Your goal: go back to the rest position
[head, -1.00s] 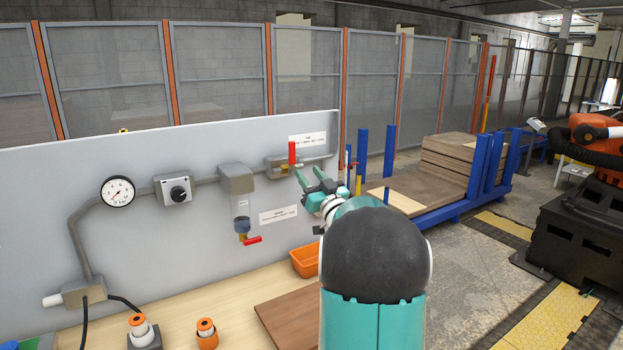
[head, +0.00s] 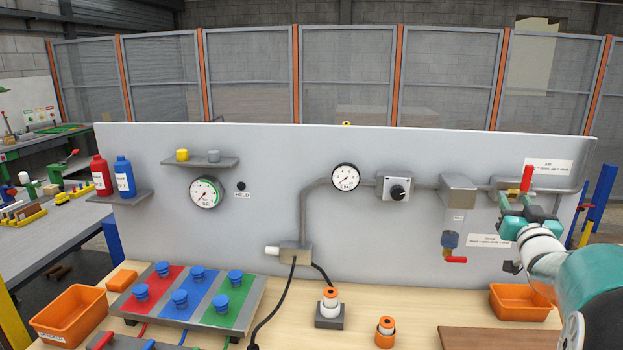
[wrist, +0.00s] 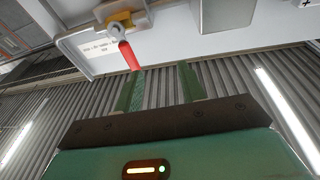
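My gripper (head: 520,208) is at the right of the grey panel, in front of it and just below the upright red lever (head: 527,178). In the wrist view its two green fingers (wrist: 161,72) stand apart with nothing between them, so it is open and empty. The red lever also shows there (wrist: 128,55), close to the left fingertip; whether they touch I cannot tell. My arm is stretched out from the right edge of the head view.
The grey panel (head: 270,165) carries gauges, a knob (head: 397,192) and a valve with a red handle (head: 455,260). Below, the bench holds orange bins (head: 522,302), a coloured button board (head: 195,295), a plug stand (head: 330,310) and a brown board (head: 485,338).

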